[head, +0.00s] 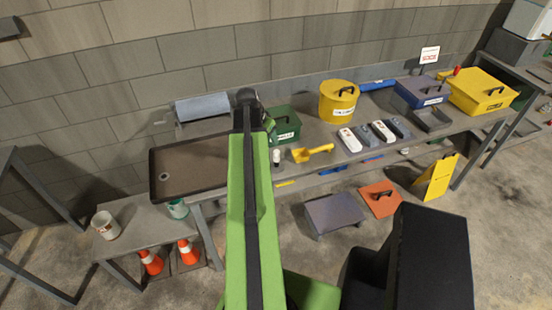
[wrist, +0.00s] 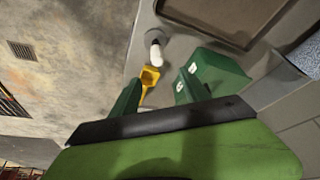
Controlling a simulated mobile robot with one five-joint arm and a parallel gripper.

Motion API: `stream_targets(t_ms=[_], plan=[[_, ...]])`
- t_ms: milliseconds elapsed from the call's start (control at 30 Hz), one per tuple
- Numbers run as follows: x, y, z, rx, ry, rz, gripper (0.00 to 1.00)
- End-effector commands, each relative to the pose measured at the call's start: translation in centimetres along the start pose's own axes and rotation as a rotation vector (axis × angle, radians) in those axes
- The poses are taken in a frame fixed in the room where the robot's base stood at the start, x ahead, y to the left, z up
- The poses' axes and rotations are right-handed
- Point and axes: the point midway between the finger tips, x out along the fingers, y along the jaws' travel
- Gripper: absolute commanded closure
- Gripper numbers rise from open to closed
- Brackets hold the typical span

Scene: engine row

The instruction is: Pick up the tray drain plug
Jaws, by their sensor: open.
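Part of the tray also shows at the top of the wrist view (wrist: 225,18). A small white upright cylinder (head: 276,156) stands right of the tray; it shows in the wrist view (wrist: 154,42) too. My gripper (wrist: 158,85) is open and empty, with its green fingers apart. In the head view my arm hides part of the bench and tray edge.
A yellow scoop (head: 312,152) and a green box (head: 284,125) are close to the white cylinder. A grey roll (head: 203,107) lies behind the tray. A yellow tub (head: 338,101) and several small devices stand farther right. Orange cones (head: 188,251) are below.

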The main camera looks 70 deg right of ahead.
Motion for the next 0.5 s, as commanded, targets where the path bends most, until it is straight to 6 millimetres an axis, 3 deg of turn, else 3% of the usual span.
stream_targets(t_ms=[500], plan=[[10.7, -0.2, 0.5, -0.003, -0.001, -0.001, 0.46]])
